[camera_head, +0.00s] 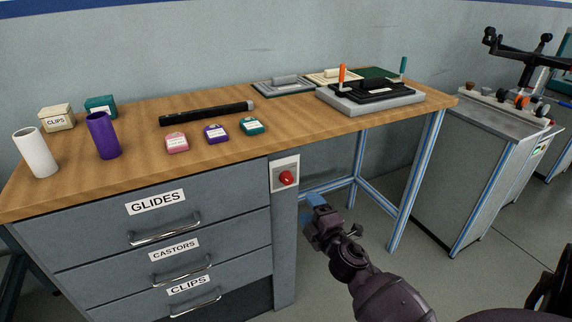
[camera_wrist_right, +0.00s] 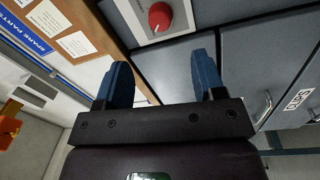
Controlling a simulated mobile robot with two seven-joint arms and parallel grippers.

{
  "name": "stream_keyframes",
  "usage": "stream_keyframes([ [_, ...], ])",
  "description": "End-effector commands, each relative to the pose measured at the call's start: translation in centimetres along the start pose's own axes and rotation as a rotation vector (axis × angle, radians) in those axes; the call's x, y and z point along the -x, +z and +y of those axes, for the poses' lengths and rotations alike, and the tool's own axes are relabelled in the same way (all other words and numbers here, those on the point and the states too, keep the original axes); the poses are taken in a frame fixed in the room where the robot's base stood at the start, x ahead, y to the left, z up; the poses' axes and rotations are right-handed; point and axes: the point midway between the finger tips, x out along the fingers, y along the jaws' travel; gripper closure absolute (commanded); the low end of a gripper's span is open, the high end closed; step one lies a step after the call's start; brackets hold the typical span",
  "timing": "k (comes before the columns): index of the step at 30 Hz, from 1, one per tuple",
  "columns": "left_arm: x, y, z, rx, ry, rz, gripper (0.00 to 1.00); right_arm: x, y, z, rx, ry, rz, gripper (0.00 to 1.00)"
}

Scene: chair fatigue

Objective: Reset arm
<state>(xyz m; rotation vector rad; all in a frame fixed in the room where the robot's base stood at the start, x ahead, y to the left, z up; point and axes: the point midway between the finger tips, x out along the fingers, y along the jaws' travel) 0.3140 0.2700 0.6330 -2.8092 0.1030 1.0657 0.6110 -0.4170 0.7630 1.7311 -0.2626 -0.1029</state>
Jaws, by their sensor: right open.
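My right gripper (camera_head: 316,203) is in front of the bench, to the right of the drawers and a little below the red knob (camera_head: 286,178). In the right wrist view its two blue fingers (camera_wrist_right: 160,82) are spread apart with nothing between them. The red knob also shows in that view (camera_wrist_right: 159,16), on its pale plate beyond the fingertips. My left gripper is not in the head view. A dark piece of my own body shows at the lower right edge of the head view.
The wooden bench (camera_head: 290,134) holds a white cylinder (camera_head: 36,152), a purple cylinder (camera_head: 103,135), a black bar (camera_head: 206,112), small labelled boxes and a grey fixture (camera_head: 370,97). Drawers labelled GLIDES (camera_head: 155,203), CASTORS and CLIPS are shut. A grey cabinet (camera_head: 470,170) stands right; floor between is open.

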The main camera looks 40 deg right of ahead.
Motion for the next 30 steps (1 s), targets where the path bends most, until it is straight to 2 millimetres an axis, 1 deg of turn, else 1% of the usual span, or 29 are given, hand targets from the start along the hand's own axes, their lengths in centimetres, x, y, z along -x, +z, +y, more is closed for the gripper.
stream_keyframes([
  [8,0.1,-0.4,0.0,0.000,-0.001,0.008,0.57,0.2,0.0,0.1,-0.008,-0.003,-0.001,0.37],
  [11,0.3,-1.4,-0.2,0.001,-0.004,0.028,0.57,1.2,-0.2,0.5,-0.057,-0.018,-0.004,0.37],
  [14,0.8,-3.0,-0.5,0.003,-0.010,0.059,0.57,3.5,-0.5,0.9,-0.161,-0.057,-0.017,0.37],
  [17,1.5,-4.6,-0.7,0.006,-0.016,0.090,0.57,6.8,-0.9,1.0,-0.303,-0.121,-0.041,0.37],
  [18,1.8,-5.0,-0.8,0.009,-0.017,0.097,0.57,8.3,-1.1,0.8,-0.362,-0.151,-0.054,0.37],
  [20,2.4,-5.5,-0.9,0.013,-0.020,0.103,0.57,10.5,-1.5,0.6,-0.452,-0.199,-0.075,0.37],
  [26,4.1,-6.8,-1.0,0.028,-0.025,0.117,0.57,18.7,-3.1,-0.7,-0.751,-0.381,-0.171,0.37],
  [27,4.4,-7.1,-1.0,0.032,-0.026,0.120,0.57,20.4,-3.6,-0.8,-0.809,-0.418,-0.193,0.37],
  [29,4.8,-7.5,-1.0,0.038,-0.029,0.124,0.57,22.9,-4.3,-1.1,-0.894,-0.475,-0.229,0.37],
  [30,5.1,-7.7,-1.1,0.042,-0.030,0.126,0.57,24.5,-4.7,-1.3,-0.944,-0.510,-0.252,0.37],
])
